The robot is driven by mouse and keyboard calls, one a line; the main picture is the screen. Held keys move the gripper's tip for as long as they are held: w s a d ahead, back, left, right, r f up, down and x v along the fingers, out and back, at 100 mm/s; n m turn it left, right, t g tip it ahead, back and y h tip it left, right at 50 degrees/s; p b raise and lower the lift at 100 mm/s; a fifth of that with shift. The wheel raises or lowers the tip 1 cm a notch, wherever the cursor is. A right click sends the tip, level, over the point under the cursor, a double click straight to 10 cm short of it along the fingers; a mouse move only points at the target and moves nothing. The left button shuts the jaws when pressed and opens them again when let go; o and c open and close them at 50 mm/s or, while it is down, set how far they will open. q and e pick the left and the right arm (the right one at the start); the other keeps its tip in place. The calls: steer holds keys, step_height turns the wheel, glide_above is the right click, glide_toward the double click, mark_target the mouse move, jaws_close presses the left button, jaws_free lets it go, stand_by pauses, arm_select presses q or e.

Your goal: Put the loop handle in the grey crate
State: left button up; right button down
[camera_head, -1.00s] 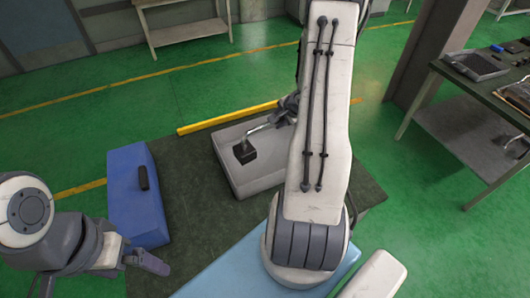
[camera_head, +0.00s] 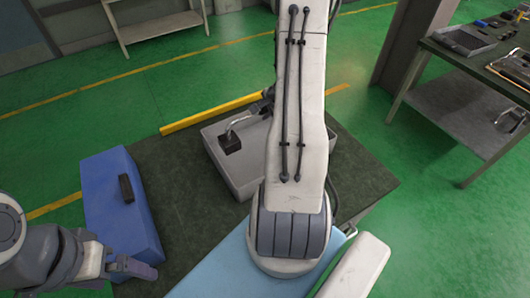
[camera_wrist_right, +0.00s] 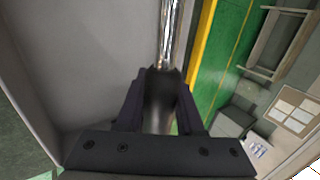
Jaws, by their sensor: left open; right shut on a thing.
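The loop handle (camera_head: 237,126), a bent metal rod with a black block at its end, is held over the grey crate (camera_head: 238,191). I cannot tell whether it touches the crate floor. My right gripper (camera_head: 266,102) is shut on it near the crate's far side, partly hidden behind my right arm. In the right wrist view, the gripper (camera_wrist_right: 160,100) is shut on the dark end of the handle, with the shiny rod (camera_wrist_right: 168,35) beyond. The crate's inside (camera_wrist_right: 75,60) fills the left of that view. My left gripper (camera_head: 132,268) is open and empty, at lower left.
A blue box (camera_head: 112,222) with a black piece (camera_head: 126,188) on top stands left of the crate. Both are on a dark table (camera_head: 180,170). A yellow bar (camera_head: 210,113) lies behind the crate. A side table (camera_head: 460,60) with trays stands right, across green floor.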

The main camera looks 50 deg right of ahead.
steer(key=shift+w+f+b, duration=0.2)
steer(key=shift+f+b, duration=2.05)
steer(key=shift+f, duration=3.25)
steer(key=shift+f, duration=0.1)
steer(key=c, duration=0.5)
jaws_free()
steer(key=shift+f, duration=0.1)
steer(key=shift+c, duration=0.2)
steer(key=shift+s+r, duration=0.2)
steer(key=shift+r, duration=0.2)
steer(key=p+v, duration=0.2)
steer(key=v, duration=0.9)
steer(key=shift+r+p, duration=0.2)
steer(key=shift+p, duration=0.15)
